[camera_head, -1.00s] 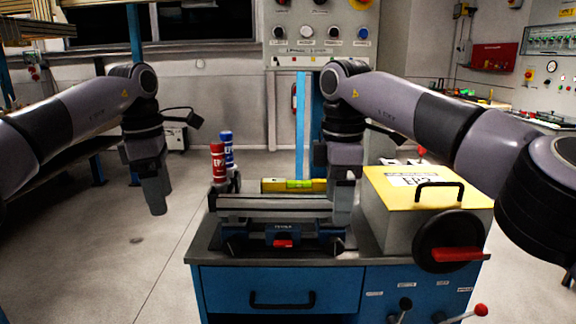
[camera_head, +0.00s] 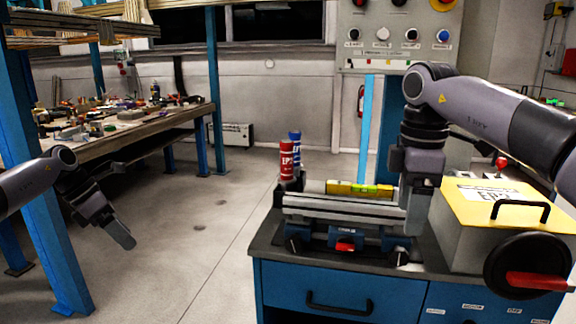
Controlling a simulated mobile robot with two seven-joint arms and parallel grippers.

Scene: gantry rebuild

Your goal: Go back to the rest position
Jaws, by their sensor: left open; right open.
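My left gripper (camera_head: 124,238) hangs low at the left over bare floor, apart from the cabinet and empty. Its arm comes in from the left edge, beside a blue post. My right gripper (camera_head: 416,222) points down over the workbench cabinet, at the right end of the grey rail fixture (camera_head: 340,207). Its fingertips are seen from the side, and I cannot tell whether they touch the fixture. Nothing shows held in it.
The blue cabinet (camera_head: 290,285) carries a red can (camera_head: 287,160), a blue can (camera_head: 296,146), a yellow level (camera_head: 360,189) and a yellow-lidded box (camera_head: 490,205) with a black wheel (camera_head: 527,265). A cluttered table (camera_head: 130,125) stands at back left. Floor between is clear.

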